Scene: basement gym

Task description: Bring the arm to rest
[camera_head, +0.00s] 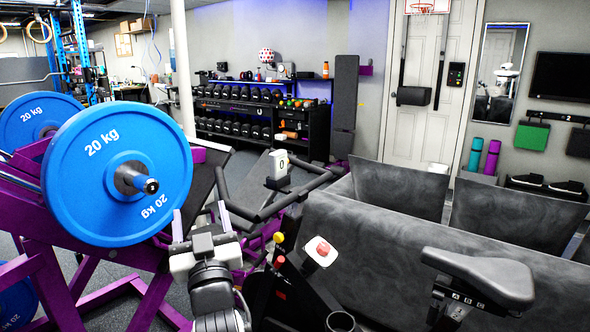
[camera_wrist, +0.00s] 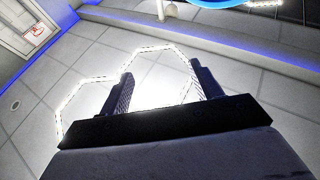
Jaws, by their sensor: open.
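My gripper (camera_head: 201,213) shows in the lower left middle of the head view, at the end of my raised arm. Its two fingers stand apart and point upward. In the wrist view my gripper (camera_wrist: 161,70) is open, with a clear gap between the two dark fingers and nothing in it. Behind the fingers is the tiled ceiling (camera_wrist: 105,62) with lit hexagonal light strips.
A blue 20 kg plate (camera_head: 110,205) on a purple-framed machine (camera_head: 45,250) stands close left of my gripper. An exercise bike (camera_head: 480,275) and a grey panel (camera_head: 390,250) are at the right. A dumbbell rack (camera_head: 235,115) stands at the back.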

